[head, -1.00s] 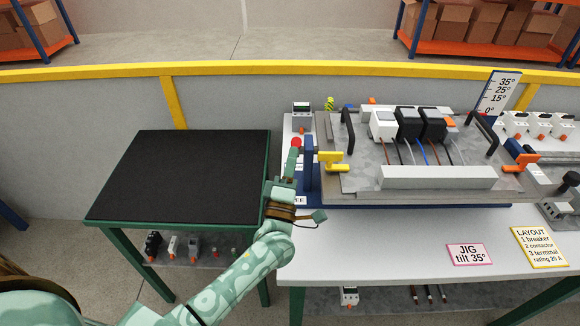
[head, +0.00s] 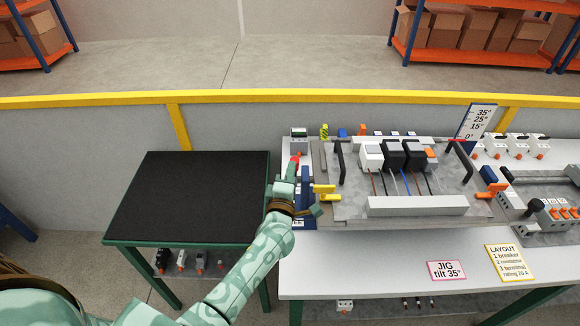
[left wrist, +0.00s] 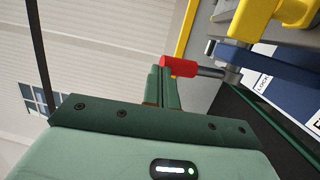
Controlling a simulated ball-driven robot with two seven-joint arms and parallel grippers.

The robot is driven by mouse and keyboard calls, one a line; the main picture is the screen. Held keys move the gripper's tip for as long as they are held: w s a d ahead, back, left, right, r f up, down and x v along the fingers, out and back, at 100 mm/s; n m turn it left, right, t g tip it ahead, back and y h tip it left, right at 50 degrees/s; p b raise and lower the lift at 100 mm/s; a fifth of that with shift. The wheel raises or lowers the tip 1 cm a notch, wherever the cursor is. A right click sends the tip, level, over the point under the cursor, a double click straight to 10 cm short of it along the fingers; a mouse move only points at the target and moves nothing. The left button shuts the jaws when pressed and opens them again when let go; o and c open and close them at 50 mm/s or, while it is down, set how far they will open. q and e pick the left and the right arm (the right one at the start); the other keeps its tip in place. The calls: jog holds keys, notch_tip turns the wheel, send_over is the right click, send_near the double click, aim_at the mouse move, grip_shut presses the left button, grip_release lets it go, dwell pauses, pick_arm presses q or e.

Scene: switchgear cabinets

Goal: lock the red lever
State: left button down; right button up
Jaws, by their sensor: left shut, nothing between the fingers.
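The red lever (head: 295,160) stands at the left end of the tilting jig, beside a blue post (head: 306,184). In the left wrist view its red grip (left wrist: 180,67) sits on a grey rod that runs right to the jig. My left gripper (head: 291,172) is shut and empty. In the left wrist view its green fingertips (left wrist: 160,70) are right by the free end of the red grip; I cannot tell whether they touch it. A yellow clamp (head: 324,192) is just right of the lever. My right gripper is not in view.
The jig plate (head: 350,203) carries breakers and wires behind a pale rail. A scale board (head: 477,122) stands at its right. A black-topped table (head: 190,195) on the left is clear. A yellow-topped barrier (head: 120,101) runs behind.

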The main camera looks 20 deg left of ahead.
pick_arm(q)
jog(key=shift+g, duration=0.7)
jog(key=w+p, duration=0.1)
jog(key=w, duration=0.1)
jog(key=w+a+r+p, duration=0.1)
jog(key=w, duration=0.1)
jog(key=w+a+r+p, duration=0.1)
jog(key=shift+w+a+r, duration=0.15)
jog(key=shift+w+a, duration=0.1)
jog(key=shift+w, duration=0.15)
jog(key=shift+a+b+x, duration=0.15)
jog(key=shift+b+x, duration=0.2)
jog(key=shift+x, duration=0.6)
jog(key=shift+a+b+x, duration=0.15)
jog(key=shift+b+x, duration=0.2)
jog(key=shift+x, duration=0.65)
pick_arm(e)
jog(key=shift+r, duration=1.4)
pick_arm(q)
jog(key=shift+s, duration=0.1)
